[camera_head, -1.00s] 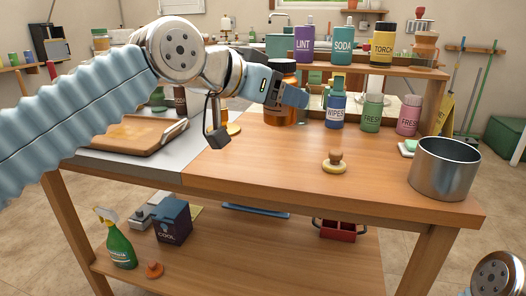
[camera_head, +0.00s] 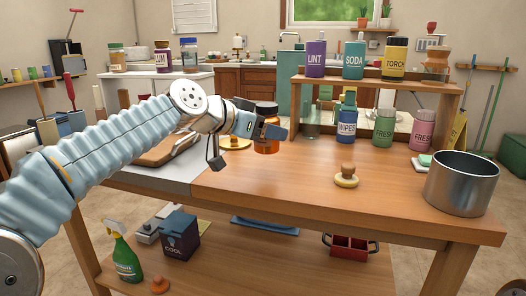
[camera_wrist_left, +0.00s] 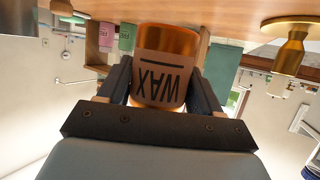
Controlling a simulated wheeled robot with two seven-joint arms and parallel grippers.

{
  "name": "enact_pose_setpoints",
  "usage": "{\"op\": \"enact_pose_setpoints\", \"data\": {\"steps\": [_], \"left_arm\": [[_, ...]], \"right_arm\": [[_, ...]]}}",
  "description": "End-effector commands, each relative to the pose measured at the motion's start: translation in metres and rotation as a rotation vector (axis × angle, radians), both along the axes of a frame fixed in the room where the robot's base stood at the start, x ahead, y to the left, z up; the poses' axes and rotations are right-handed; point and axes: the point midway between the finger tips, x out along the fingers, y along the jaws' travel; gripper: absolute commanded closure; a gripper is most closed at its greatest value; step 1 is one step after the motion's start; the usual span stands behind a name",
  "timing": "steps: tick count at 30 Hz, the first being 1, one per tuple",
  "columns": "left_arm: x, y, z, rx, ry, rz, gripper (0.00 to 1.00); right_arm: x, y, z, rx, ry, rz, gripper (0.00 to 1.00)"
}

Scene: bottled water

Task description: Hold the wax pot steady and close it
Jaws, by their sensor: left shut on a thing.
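The wax pot (camera_head: 266,144) is an amber jar with a dark brown top, upright on the wooden table (camera_head: 290,195) left of the shelf. In the left wrist view the wax pot (camera_wrist_left: 160,66) appears upside down, its WAX label facing the camera between the two dark fingers. My left gripper (camera_head: 272,131) is shut on the pot's side, and the pot looks to be resting on the table. Whether the pot's top is a seated lid or an open rim I cannot tell. My right gripper is out of view.
A round cream disc with a wooden knob (camera_head: 346,176) lies on the table, right of the pot. A metal pot (camera_head: 461,184) stands at the right edge. Labelled bottles, including the WIPES bottle (camera_head: 347,125), stand by the shelf (camera_head: 436,86). The table's front middle is clear.

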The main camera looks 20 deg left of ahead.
Motion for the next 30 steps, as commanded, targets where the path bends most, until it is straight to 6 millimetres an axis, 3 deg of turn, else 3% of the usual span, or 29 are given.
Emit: {"op": "enact_pose_setpoints", "data": {"steps": [9,14,20,30], "left_arm": [[0.001,0.001,-0.002,-0.001,0.000,0.000,1.00],[0.014,0.010,-0.023,-0.001,0.003,0.002,1.00],[0.014,0.010,-0.048,-0.001,0.001,0.002,1.00],[0.014,0.010,-0.051,-0.001,-0.001,0.001,1.00]], "right_arm": [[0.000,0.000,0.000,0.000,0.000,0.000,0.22],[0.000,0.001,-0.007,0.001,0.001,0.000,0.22],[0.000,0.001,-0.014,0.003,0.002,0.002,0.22],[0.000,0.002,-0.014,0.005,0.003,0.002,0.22]]}}
